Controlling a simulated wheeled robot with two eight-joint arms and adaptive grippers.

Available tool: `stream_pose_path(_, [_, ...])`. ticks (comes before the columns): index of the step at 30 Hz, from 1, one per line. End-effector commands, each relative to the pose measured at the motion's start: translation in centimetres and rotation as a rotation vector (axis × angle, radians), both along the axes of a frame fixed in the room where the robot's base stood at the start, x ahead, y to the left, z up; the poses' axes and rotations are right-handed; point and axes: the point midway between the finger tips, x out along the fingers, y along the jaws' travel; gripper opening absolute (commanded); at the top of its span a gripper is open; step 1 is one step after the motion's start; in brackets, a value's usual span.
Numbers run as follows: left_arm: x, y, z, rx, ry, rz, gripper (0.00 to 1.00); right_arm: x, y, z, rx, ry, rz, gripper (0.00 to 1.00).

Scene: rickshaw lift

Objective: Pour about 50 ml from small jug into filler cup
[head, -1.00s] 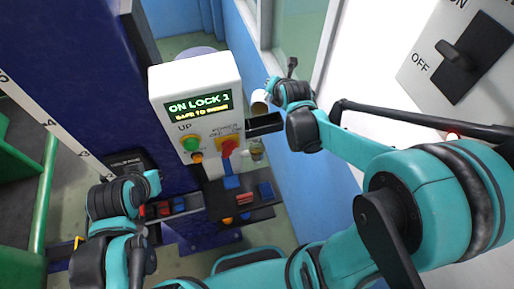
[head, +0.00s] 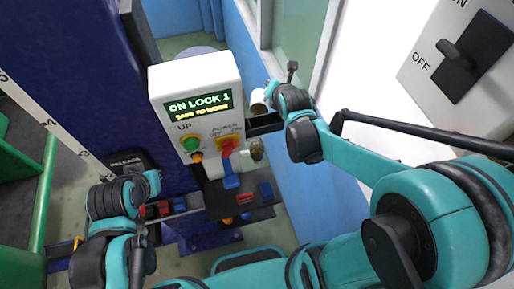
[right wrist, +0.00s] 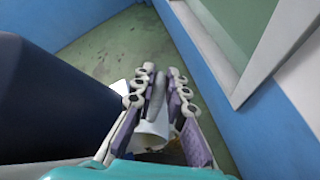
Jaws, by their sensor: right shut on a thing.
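My right gripper (right wrist: 160,103) is shut on a small white jug (right wrist: 152,132), which shows between the fingers in the right wrist view. In the head view, the jug (head: 258,103) is beside the right edge of the control box, with my right gripper at its right. A small glass-like cup with brownish contents (head: 257,150), probably the filler cup, is below the jug, beside the box's lower right corner. I cannot tell whether liquid is leaving the jug. My left wrist (head: 140,236) is low at the left; its fingers cannot be made out.
The control box (head: 160,84) has a lit display, a green button and a red power switch. A dark tray (head: 262,212) with red and blue items is below it. A blue wall (head: 283,188) and window frame stand close on the right. A blue column is at the left.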

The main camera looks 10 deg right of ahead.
Motion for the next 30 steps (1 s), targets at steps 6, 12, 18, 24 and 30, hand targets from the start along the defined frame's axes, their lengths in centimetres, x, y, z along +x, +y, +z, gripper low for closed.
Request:
stream_pose_path(6, [0.0,0.0,-0.2,0.0,0.0,0.0,0.0,-0.2,0.0,0.1,-0.006,-0.019,0.0,0.0])
stream_pose_path(12, [0.0,0.0,-0.3,0.0,0.0,0.0,0.0,-0.3,0.1,0.2,-0.012,-0.035,0.001,0.0])
stream_pose_path(18, [0.0,0.0,-0.5,0.0,0.0,0.0,0.0,-0.3,0.2,0.3,-0.015,-0.051,0.001,0.0])
stream_pose_path(24, [0.0,0.0,0.2,0.0,0.0,0.0,0.0,0.4,0.0,0.4,-0.004,-0.015,-0.001,0.0])
stream_pose_path(30, [0.0,0.0,0.6,0.0,0.0,0.0,0.0,2.7,-0.5,-3.3,0.086,0.26,0.009,0.0])
